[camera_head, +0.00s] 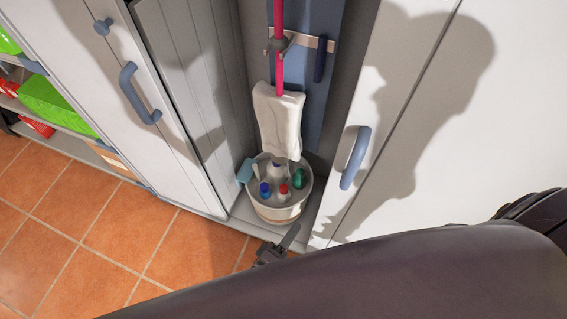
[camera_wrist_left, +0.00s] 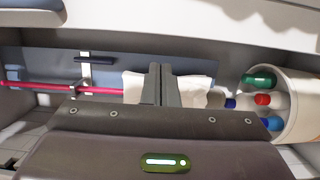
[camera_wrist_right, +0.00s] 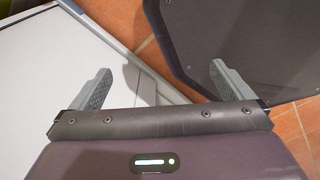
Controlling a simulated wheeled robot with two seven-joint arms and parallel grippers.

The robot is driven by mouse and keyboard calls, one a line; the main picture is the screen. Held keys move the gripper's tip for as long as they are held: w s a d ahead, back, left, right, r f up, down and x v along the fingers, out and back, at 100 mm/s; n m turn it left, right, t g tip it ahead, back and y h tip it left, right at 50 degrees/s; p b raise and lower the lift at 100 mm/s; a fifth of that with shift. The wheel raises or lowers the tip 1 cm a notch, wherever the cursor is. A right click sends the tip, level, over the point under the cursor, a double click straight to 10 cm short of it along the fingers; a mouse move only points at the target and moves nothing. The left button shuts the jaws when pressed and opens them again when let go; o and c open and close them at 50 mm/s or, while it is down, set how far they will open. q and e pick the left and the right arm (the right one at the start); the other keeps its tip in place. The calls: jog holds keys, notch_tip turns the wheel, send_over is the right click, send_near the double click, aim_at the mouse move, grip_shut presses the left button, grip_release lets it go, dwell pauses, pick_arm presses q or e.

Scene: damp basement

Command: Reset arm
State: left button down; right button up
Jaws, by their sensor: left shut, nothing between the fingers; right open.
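My left gripper (camera_head: 289,234) shows in the head view just past the large dark arm link, in front of the open cabinet. In the left wrist view its two fingers (camera_wrist_left: 162,70) are pressed together with nothing between them. My right gripper shows in the right wrist view, its fingers (camera_wrist_right: 161,70) wide apart and empty. A dark panel, a white board with a grey edge and floor tiles lie beyond it. The right gripper cannot be made out in the head view.
In the open cabinet, a bucket (camera_head: 270,207) of bottles stands under a mop with a white head (camera_head: 279,122) and pink handle (camera_head: 278,20). White doors (camera_head: 402,150) flank it. Shelves with green and red items are at left. Orange tiled floor (camera_head: 75,225) is clear at lower left.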

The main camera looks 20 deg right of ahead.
pick_arm(q)
jog(key=s+a+f+m+g+y, duration=0.2)
jog(key=a+f+m+y, duration=0.15)
jog(key=a+f, duration=0.55)
jog(key=s+a+f+m+g+y, duration=0.2)
jog(key=a+f+y, duration=0.2)
jog(key=f, duration=0.8)
jog(key=s+a+f+m+g+y, duration=0.2)
jog(key=s+a+f, duration=0.4)
jog(key=a, duration=0.4)
jog(key=s+a+f+m+g+y, duration=0.2)
jog(key=s+a+f+g+y, duration=0.2)
jog(key=s+a, duration=0.4)
jog(key=shift+a+f+y, duration=0.35)
jog(key=shift+a+f, duration=0.5)
jog(key=shift+f, duration=0.05)
jog(key=shift+s+m, duration=0.1)
jog(key=shift+m, duration=0.15)
